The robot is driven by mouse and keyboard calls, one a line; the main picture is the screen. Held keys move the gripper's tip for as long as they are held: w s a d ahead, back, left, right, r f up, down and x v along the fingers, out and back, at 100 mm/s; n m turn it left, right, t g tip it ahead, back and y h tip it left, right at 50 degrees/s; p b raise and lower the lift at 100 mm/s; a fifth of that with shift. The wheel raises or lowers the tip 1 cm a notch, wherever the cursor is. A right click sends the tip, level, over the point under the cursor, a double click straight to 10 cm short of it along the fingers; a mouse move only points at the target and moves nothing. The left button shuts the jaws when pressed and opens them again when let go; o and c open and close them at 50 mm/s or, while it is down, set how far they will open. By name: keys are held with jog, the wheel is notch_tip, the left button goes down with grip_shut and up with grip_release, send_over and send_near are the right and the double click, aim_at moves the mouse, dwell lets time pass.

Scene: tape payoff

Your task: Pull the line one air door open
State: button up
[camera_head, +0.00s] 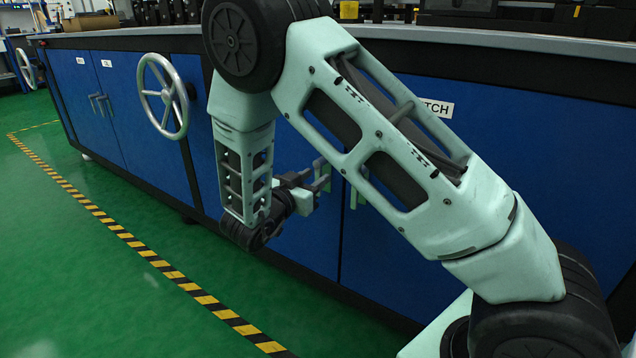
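My gripper (322,177) is in front of the blue cabinet doors, pointing right toward a pale green handle (354,197). Its fingers look apart, with nothing seen between them. The handle is partly hidden by my arm, and I see no clear contact. Two more blue doors (75,95) (125,105) at the left have grey handles (100,105) and small labels too small to read. All these doors look shut. I cannot tell which is the line one air door.
A grey handwheel (163,96) sticks out from the cabinet left of my arm. A second wheel (25,69) is at the far left. The green floor (90,270) before the cabinet is clear, with a yellow-black stripe (150,256). The grey countertop edge (480,37) runs above the doors.

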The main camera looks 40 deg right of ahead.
jog(key=shift+b+x, duration=0.3)
jog(key=shift+x, duration=0.95)
grip_shut()
